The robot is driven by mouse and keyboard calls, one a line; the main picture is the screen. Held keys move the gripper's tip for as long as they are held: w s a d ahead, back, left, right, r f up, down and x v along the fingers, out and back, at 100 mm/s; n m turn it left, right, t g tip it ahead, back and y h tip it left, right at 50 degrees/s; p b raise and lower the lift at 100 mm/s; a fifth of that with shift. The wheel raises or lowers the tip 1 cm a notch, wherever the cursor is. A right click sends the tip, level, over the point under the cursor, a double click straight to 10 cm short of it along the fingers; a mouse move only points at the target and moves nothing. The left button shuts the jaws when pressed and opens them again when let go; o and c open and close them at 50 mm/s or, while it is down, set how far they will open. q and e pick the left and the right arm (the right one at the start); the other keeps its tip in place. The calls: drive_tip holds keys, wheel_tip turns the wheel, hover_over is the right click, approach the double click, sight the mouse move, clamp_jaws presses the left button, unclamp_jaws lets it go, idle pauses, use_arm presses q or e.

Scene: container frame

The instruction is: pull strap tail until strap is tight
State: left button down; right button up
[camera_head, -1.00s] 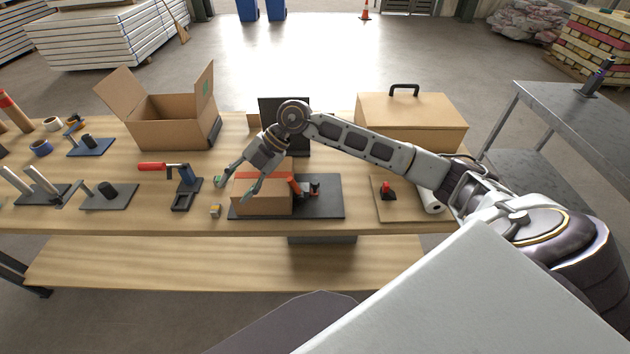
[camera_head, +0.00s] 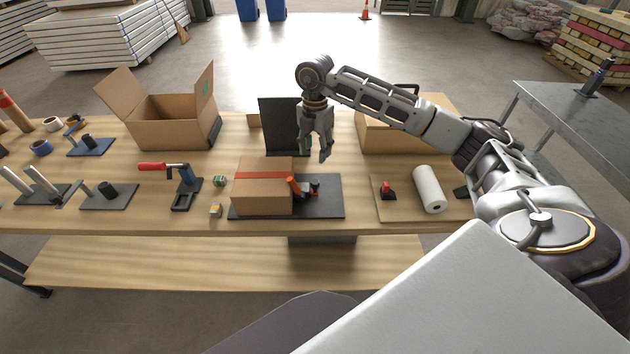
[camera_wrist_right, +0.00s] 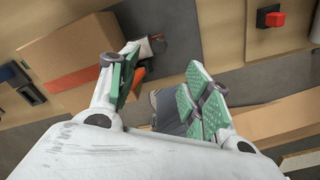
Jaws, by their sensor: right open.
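A closed brown carton (camera_head: 262,194) sits on a dark base plate (camera_head: 322,209) on the workbench. An orange-red strap (camera_head: 264,174) runs across its top. A ratchet with an orange-red handle (camera_head: 296,187) stands at the carton's right side; the carton (camera_wrist_right: 70,45) and orange handle (camera_wrist_right: 138,74) also show in the right wrist view. I cannot make out the strap tail. My right gripper (camera_head: 324,158) hangs above and behind the ratchet, empty and apart from it. Its green-padded fingers (camera_wrist_right: 155,82) are spread in the wrist view. My left gripper is not in view.
A red-handled tool (camera_head: 184,184) stands left of the strapped carton. A white roll (camera_head: 429,189) lies on a board to the right.

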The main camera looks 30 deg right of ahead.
sight(315, 182)
drive_tip(key=shift+f, duration=0.15)
drive_tip(key=shift+f+p, duration=1)
drive_tip(key=shift+f, duration=5.8)
drive_tip(key=shift+c, duration=0.2)
clamp_jaws()
